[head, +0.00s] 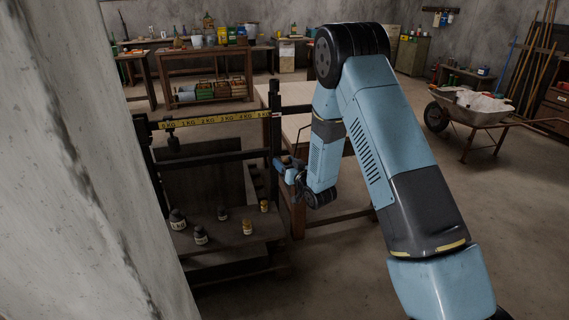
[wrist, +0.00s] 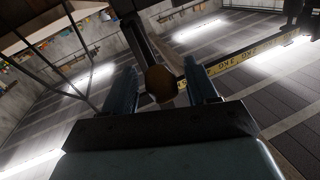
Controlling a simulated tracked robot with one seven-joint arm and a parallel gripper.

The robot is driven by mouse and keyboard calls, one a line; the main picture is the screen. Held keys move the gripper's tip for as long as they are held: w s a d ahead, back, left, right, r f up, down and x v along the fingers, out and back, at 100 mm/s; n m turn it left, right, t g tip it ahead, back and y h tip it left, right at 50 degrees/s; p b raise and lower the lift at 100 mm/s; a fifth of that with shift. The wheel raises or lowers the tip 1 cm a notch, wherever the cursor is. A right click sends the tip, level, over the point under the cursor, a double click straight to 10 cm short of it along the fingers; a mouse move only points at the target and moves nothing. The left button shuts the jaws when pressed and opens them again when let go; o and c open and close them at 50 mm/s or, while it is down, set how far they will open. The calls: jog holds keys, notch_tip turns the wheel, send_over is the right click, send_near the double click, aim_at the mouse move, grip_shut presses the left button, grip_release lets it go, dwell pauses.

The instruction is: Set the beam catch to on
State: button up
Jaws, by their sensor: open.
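The beam scale's yellow marked beam (head: 215,119) runs across the dark frame in the head view. It also shows in the wrist view (wrist: 245,55), at the right. My gripper (head: 283,167) is beside the right post (head: 275,125) of the scale, below the beam's end. In the wrist view my gripper (wrist: 160,66) is open. A round brownish knob (wrist: 161,82), apparently the end of the catch lever, lies between its two fingers. I cannot tell whether either finger touches it. In the head view the catch is too small and partly hidden to read its position.
Several small weights (head: 200,235) stand on the scale's dark lower platform. A pale table (head: 297,130) stands behind my arm. A concrete wall or pillar (head: 70,170) fills the left. A wheelbarrow (head: 470,110) stands at the right, with open floor before it.

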jog(key=shift+w+a, duration=0.2)
jog(key=shift+w, duration=0.05)
grip_shut()
dwell(0.5)
